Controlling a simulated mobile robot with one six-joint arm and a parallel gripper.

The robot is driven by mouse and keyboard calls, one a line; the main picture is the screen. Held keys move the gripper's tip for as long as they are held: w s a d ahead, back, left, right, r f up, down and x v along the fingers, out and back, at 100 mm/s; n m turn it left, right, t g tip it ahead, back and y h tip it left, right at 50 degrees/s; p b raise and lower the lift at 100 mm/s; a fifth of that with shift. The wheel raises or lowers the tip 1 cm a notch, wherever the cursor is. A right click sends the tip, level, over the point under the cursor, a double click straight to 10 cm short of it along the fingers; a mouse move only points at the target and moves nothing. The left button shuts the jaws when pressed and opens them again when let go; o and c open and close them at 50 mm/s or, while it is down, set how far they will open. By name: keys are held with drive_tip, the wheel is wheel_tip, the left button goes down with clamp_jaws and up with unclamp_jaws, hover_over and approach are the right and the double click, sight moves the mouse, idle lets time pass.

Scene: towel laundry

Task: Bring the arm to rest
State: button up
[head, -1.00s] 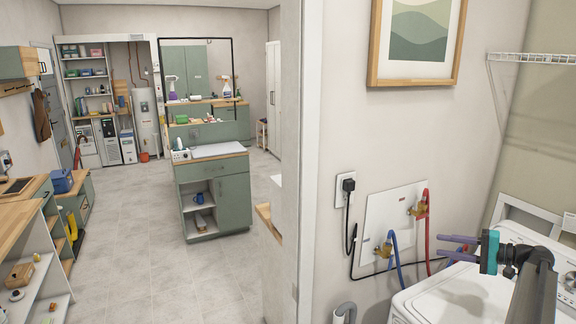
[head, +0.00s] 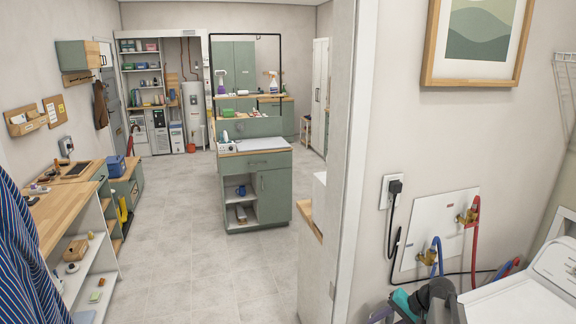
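My gripper (head: 381,315) is low in the head view, right of centre, with its teal body and a bit of purple finger showing. The picture's bottom edge cuts it off, so I cannot see its fingertips or whether they are apart. Nothing held shows in the visible part. My arm is folded in low, left of the white washing machine (head: 535,290) and in front of the wall.
A wall end with white trim stands left of my gripper. Hose taps (head: 467,216) and a black plug (head: 395,187) are on the wall behind. Striped cloth (head: 30,260) hangs at far left. The floor (head: 180,250) towards the green island (head: 255,185) is clear.

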drive_tip(key=s+a+f+n+g+h, duration=0.3)
drive_tip(key=s+a+f+n+h, duration=0.35)
drive_tip(key=s+a+f, duration=0.5)
drive_tip(key=s+a+f+g+b, duration=0.1)
drive_tip(key=s+f+g+b, duration=0.4)
drive_tip(key=s+f+b, duration=0.8)
drive_tip(key=s+r+x, duration=0.1)
drive_tip(key=s+x, duration=0.1)
drive_tip(key=x, duration=0.8)
drive_tip(key=s+r+x, duration=0.1)
drive_tip(key=s+x, duration=0.1)
drive_tip(key=x, duration=0.9)
drive_tip(key=shift+a, duration=0.25)
drive_tip(key=shift+s, duration=0.1)
